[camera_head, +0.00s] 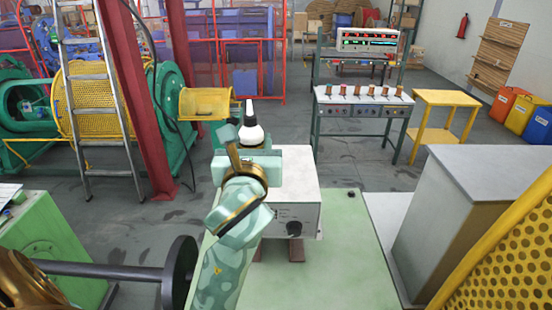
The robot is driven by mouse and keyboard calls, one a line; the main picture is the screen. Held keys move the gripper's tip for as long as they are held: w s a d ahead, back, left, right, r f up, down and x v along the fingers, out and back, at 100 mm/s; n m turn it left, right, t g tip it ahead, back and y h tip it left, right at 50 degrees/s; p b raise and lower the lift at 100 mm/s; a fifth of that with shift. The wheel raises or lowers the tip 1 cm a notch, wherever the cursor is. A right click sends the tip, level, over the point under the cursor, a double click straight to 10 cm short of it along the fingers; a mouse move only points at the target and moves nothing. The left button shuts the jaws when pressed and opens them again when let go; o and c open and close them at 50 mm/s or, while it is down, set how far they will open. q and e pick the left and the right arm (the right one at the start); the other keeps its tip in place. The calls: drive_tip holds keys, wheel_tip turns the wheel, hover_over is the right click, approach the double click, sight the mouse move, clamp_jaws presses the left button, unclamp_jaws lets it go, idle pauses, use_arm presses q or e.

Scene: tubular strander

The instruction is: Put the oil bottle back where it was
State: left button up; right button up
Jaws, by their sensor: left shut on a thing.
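My left gripper (249,147) is at the middle of the head view and is shut on the bottle. Its hand and wrist hide the bottle's lower part and most of the fingers. The bottle shows above the back edge of a white box (299,180); I cannot tell whether it touches anything below. My right gripper is not in view.
The white box stands on a pale green surface (345,270). A dark disc on a shaft (181,272) is at lower left. A grey cabinet (455,205) and yellow perforated guard (510,260) are at right. Behind stand a bench with several spools (362,109) and a yellow table (450,98).

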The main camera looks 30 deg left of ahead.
use_arm(q)
drive_tip(key=w+a+f, duration=0.1)
drive_tip(key=w+f, duration=0.2)
drive_tip(key=w, duration=0.1)
drive_tip(key=w+a+f, duration=0.1)
drive_tip(key=w+f, duration=0.1)
drive_tip(key=w, duration=0.2)
drive_tip(key=w+a+f, duration=0.1)
drive_tip(key=w+f, duration=0.2)
drive_tip(key=w, duration=0.2)
drive_tip(key=shift+f+b, duration=0.3)
drive_tip(key=shift+b, duration=0.05)
drive_tip(key=shift+w+f, duration=0.15)
drive_tip(key=shift+f, duration=0.1)
drive_tip(key=shift+w+f, duration=0.2)
drive_tip(key=shift+f, duration=1.6)
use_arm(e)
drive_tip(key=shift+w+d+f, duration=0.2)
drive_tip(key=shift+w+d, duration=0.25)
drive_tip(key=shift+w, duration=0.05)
use_arm(q)
drive_tip(key=o, duration=1.1)
drive_tip(key=shift+f, duration=0.15)
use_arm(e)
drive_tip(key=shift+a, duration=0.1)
